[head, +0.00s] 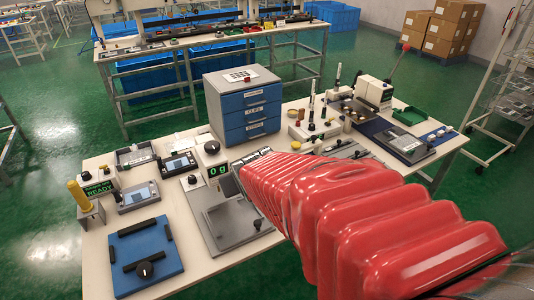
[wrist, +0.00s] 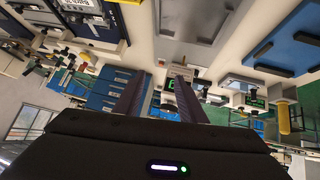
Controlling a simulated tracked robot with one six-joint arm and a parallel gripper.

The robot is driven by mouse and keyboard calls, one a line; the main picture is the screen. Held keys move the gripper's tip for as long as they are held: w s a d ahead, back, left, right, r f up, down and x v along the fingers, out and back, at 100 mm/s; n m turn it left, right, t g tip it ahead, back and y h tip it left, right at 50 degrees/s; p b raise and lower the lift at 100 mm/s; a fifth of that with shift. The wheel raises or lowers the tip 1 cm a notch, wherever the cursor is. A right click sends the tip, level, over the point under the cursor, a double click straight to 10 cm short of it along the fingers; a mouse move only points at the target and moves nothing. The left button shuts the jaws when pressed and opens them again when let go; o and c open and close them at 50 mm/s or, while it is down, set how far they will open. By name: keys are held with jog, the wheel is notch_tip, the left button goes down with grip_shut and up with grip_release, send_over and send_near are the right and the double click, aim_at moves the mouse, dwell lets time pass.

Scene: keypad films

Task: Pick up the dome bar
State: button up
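I cannot tell for sure which thing is the dome bar; no part carries a readable label with that name. My arm, in a ribbed red sleeve, reaches across the table in the head view and hides part of its middle. My gripper's fingers are hidden or unclear there. In the wrist view, which is upside down, my gripper (wrist: 160,84) shows two dark fingers well apart, with nothing between them. A scale with a green "0 g" display (head: 217,169) stands close by the arm's end in the head view.
A blue fixture (head: 122,250) with black bars lies front left. A yellow-handled tool (head: 78,195) stands at the left edge. A blue drawer cabinet (head: 231,105) stands at the back. A blue mat (head: 388,143) with devices lies right. Posts (head: 323,105) stand behind my arm.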

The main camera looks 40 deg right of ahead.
jog(key=s+d+f+m+t+h, duration=0.1)
jog(key=s+d+f, duration=0.1)
jog(key=d+f, duration=0.2)
jog(key=s+d+f+m+t+h, duration=0.1)
jog(key=d+f, duration=0.4)
jog(key=d, duration=0.6)
jog(key=s+d+f+m+t+h, duration=0.1)
jog(key=s+d+f, duration=0.3)
jog(key=d, duration=0.4)
jog(key=shift+s+d+f+m+t+h, duration=0.1)
jog(key=shift+f+m+t+h, duration=0.2)
jog(key=shift+m+h, duration=0.1)
jog(key=shift+s+d, duration=0.2)
jog(key=shift+s, duration=0.1)
jog(key=shift+w, duration=0.1)
jog(key=x, duration=0.8)
jog(key=shift+w, duration=0.1)
jog(key=shift+w+d, duration=0.1)
jog(key=shift+d, duration=0.05)
